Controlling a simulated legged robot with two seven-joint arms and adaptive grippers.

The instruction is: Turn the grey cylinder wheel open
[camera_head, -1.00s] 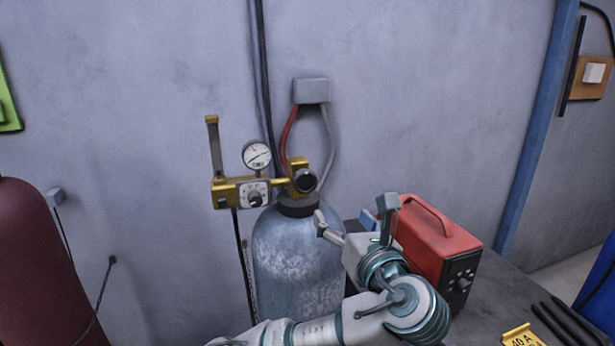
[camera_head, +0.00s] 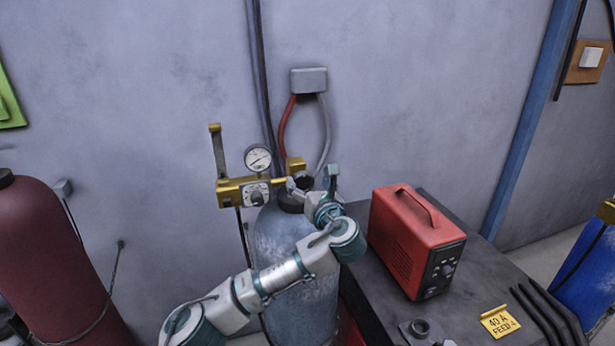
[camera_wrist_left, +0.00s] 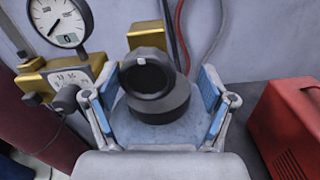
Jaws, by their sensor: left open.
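The grey cylinder (camera_head: 285,250) stands against the wall with a brass valve on top. Its dark round wheel (camera_wrist_left: 148,72) faces me in the left wrist view, with a small pale mark at its upper rim. In the head view the wheel (camera_head: 304,182) is mostly hidden behind my gripper. My left gripper (camera_head: 312,180) is open at the cylinder's top. In the left wrist view its blue-padded fingers (camera_wrist_left: 155,97) stand on either side of the wheel, with gaps visible on both sides. My right gripper is in neither view.
A brass regulator (camera_head: 240,191) with a round gauge (camera_head: 257,158) sits left of the wheel, near the left finger. A red box (camera_head: 412,240) stands on the dark bench (camera_head: 470,290) at right. A maroon cylinder (camera_head: 45,260) stands far left.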

